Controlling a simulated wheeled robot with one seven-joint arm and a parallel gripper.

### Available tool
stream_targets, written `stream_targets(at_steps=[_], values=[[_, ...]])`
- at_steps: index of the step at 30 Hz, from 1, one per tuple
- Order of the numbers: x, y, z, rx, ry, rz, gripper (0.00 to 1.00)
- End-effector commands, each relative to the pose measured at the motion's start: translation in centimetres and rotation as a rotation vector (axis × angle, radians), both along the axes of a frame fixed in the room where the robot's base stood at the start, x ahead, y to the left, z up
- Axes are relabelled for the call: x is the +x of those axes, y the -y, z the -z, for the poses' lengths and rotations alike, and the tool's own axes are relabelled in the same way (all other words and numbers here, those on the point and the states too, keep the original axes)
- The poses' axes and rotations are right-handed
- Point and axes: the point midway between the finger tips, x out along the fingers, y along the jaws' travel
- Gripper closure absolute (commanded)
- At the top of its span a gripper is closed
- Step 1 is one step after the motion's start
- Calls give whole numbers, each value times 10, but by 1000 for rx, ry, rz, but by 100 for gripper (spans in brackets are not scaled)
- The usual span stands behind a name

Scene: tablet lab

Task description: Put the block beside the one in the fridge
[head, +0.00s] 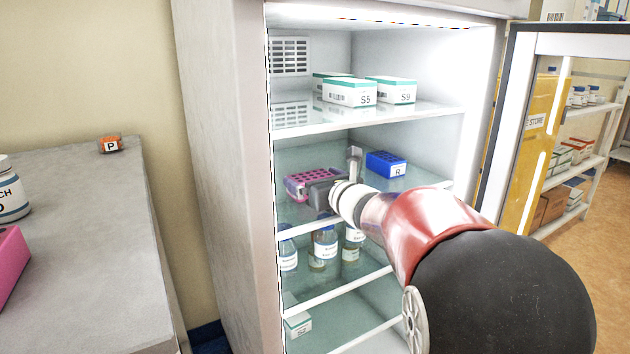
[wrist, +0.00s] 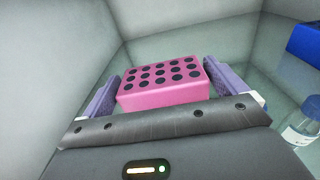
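A pink block (head: 310,182) with dark holes in its top is inside the fridge, on or just over the middle shelf. It also shows in the wrist view (wrist: 163,84), between the purple-padded fingers of my gripper (wrist: 163,88). The fingers flank it closely on both sides and appear shut on it. A blue block (head: 386,164) marked R stands on the same shelf, to the right and apart from the pink one. The blue block's edge shows at the right in the wrist view (wrist: 305,40). I cannot tell whether the pink block's underside touches the shelf.
The fridge door (head: 515,135) stands open at the right. White-green boxes (head: 350,93) sit on the shelf above. Labelled bottles (head: 323,243) stand on the shelf below. A grey bench (head: 85,240) at the left holds a small orange block (head: 110,144) marked P and another pink object (head: 10,262).

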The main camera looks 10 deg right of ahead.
Motion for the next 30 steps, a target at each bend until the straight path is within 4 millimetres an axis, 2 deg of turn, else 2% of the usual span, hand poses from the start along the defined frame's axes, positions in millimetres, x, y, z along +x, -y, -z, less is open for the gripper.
stream_targets(at_steps=[8, 14, 24, 30], values=[[0, 0, -2, 0, 0, 0, 0], [0, 0, -18, 0, -1, -1, 0], [-70, 24, -17, 3, 3, 0, 0], [-101, 34, -18, 1, 2, 1, 0]])
